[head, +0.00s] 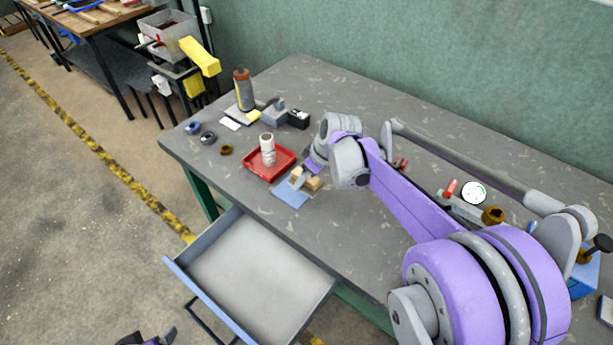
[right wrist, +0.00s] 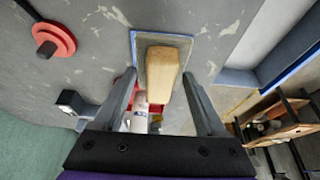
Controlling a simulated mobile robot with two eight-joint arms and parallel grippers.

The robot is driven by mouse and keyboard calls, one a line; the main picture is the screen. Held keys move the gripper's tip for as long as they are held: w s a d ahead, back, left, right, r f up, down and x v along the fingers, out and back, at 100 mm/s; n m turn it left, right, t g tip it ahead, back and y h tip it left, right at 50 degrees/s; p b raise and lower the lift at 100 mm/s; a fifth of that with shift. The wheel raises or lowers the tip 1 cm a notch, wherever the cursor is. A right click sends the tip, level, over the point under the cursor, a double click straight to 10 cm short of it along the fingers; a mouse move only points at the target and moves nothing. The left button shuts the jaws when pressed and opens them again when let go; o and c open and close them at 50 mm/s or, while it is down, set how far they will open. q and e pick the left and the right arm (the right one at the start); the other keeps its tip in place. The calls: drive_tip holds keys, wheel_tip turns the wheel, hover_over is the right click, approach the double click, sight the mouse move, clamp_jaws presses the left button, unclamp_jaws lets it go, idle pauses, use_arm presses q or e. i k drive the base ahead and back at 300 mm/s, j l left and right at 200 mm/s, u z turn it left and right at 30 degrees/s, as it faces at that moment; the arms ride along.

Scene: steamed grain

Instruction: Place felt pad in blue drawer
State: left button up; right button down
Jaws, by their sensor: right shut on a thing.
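The felt pad looks like a pale wooden block (head: 312,184), by a flat blue-edged sheet (head: 290,194) on the grey table; whether the two are joined I cannot tell. In the right wrist view the block (right wrist: 161,72) lies between the fingertips, over the blue-edged sheet (right wrist: 137,36). My right gripper (right wrist: 159,74) is shut on the block at the table; in the head view its arm partly hides it. The blue drawer (head: 213,305) is pulled out below the table's front edge, and its visible floor is empty. A dark and purple part, possibly my left gripper, barely shows at the bottom edge.
A red tray (head: 268,170) with a white bottle (head: 267,149) stands just behind the pad. Small rings, an orange-brown bottle (head: 243,89) and a black box (head: 299,118) sit at the far left. Tools lie behind my right arm. Bare table separates pad and drawer.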

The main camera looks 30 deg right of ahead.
sight(269, 266)
drive_tip(key=i+j+z, duration=0.1)
drive_tip(key=j+z, duration=0.2)
drive_tip(key=j, duration=0.3)
drive_tip(key=j+z, duration=0.3)
drive_tip(key=j, duration=0.35)
